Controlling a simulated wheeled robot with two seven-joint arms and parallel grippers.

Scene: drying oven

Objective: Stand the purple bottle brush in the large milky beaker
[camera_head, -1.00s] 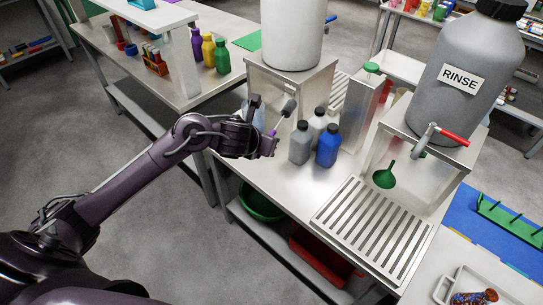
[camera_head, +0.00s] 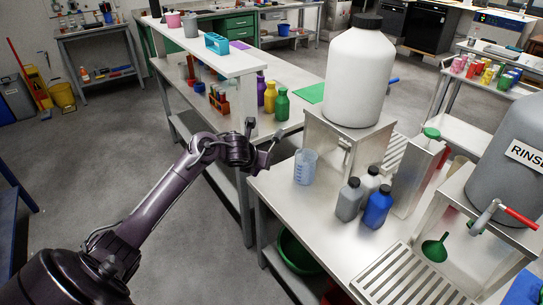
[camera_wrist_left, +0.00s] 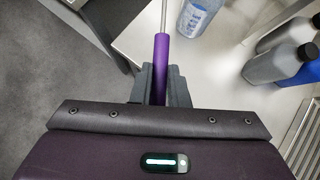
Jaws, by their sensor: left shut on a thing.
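The purple bottle brush shows its purple handle (camera_wrist_left: 162,55) and thin metal stem in the left wrist view. My left gripper (camera_wrist_left: 158,88) is shut on the handle, with the stem pointing away from the jaws. In the head view, my left gripper (camera_head: 262,158) is left of the bench, and the brush's grey head (camera_head: 279,134) shows just above it. The large milky beaker (camera_head: 305,170) stands upright on the bench, right of the gripper and apart from it. It also shows in the left wrist view (camera_wrist_left: 198,16), right of the stem. My right gripper is not in view.
Grey, white and blue bottles (camera_head: 378,209) stand right of the beaker. A large white tank (camera_head: 358,80) rests on a metal stand (camera_head: 345,140) behind it. A white-topped shelf (camera_head: 215,62) and coloured bottles (camera_head: 271,98) are at the back. The bench front left of the bottles is clear.

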